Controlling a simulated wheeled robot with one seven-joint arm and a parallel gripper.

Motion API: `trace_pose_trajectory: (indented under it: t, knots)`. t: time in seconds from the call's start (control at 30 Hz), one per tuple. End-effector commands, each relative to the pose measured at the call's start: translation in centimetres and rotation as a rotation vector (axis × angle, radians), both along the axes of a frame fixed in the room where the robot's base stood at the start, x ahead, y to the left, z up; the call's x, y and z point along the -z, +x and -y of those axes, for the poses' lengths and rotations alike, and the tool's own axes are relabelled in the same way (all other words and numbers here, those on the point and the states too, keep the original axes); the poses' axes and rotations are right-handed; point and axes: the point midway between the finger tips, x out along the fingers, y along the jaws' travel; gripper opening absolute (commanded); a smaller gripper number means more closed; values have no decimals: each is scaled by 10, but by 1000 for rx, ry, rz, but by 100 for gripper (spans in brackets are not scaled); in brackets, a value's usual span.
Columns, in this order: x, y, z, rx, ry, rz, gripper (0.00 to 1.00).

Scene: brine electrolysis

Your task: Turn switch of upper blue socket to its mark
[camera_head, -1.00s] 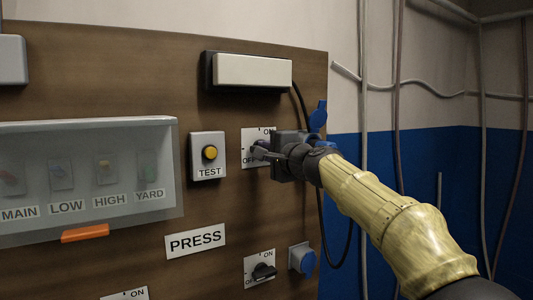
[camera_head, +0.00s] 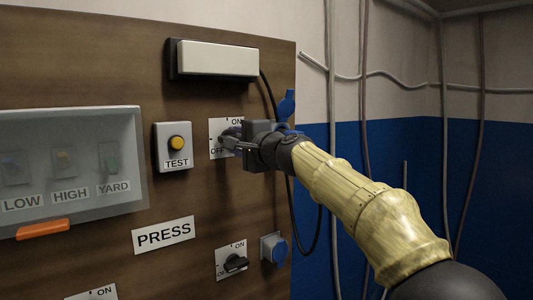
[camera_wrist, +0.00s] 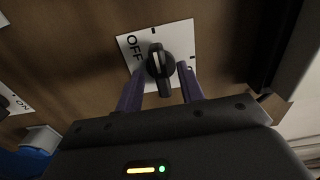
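The upper switch is a black rotary knob (camera_wrist: 160,62) on a white OFF/ON plate (camera_head: 216,127). In the wrist view its white line points up toward a tick by the word OFF; another tick is at the plate's right. My gripper (camera_head: 229,141) is at this switch. In the wrist view its two fingers (camera_wrist: 161,82) stand on either side of the knob's handle, with visible gaps, so it looks open. The upper blue socket with its raised blue lid (camera_head: 287,104) is right of the switch, mostly hidden behind my gripper.
A yellow TEST button (camera_head: 176,143) is close left of my gripper. Below are another black switch (camera_head: 235,263) and a closed blue socket (camera_head: 273,247). A clear-covered box (camera_head: 125,185) stands left, and a pale lamp-like box (camera_head: 217,60) above. A black cable (camera_head: 319,235) hangs right.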

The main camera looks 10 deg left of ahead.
Motion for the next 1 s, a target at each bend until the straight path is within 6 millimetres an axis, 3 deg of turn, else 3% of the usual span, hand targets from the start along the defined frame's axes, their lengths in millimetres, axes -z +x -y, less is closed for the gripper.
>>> trace_pose_trajectory:
  t: [0.7,1.0]
  knots:
    - [6,-83,98,4,0,2,38]
    - [2,-103,120,0,-2,-1,38]
